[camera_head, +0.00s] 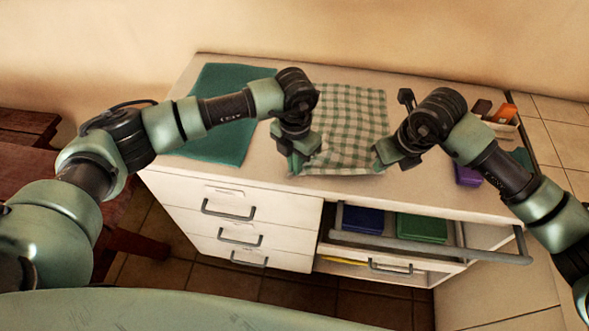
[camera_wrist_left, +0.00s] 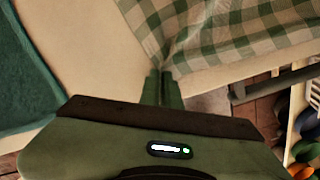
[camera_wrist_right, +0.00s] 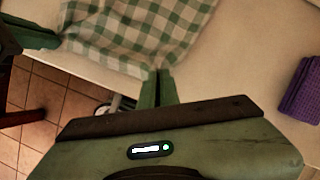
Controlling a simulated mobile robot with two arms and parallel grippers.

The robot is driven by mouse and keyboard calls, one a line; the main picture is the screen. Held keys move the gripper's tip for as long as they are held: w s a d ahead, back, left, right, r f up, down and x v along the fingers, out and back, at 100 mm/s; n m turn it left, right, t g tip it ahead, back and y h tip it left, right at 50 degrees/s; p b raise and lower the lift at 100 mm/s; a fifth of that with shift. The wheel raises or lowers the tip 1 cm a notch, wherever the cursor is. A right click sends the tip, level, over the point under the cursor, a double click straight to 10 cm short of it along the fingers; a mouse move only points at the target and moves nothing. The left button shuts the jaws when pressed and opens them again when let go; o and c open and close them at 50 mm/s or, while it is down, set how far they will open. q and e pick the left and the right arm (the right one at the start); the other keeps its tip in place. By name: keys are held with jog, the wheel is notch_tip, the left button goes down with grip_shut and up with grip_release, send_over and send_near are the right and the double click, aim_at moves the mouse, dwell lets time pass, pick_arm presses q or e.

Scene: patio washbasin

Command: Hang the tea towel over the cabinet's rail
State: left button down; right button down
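The green-and-white checked tea towel (camera_head: 352,118) lies on the cabinet top (camera_head: 250,185), with its near part wrinkled. My left gripper (camera_head: 298,160) is shut on its near left corner; the pinch shows in the left wrist view (camera_wrist_left: 162,80). My right gripper (camera_head: 384,158) is shut on its near right corner, also in the right wrist view (camera_wrist_right: 157,78). The grey rail (camera_head: 430,248) runs across the cabinet's front at the right, below and in front of the top's edge. It is bare. Part of it shows in the left wrist view (camera_wrist_left: 275,82).
A teal cloth (camera_head: 218,112) lies left of the towel. A purple cloth (camera_head: 467,175) and a small caddy (camera_head: 500,125) are at the right. Blue (camera_head: 363,219) and green (camera_head: 421,228) folded items sit behind the rail. Drawers (camera_head: 230,225) fill the left front.

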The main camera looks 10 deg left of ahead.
pick_arm(q)
jog(key=shift+a+f, duration=0.1)
jog(key=shift+a, duration=0.1)
pick_arm(e)
jog(key=shift+d, duration=0.1)
pick_arm(q)
jog(key=shift+r, duration=2.5)
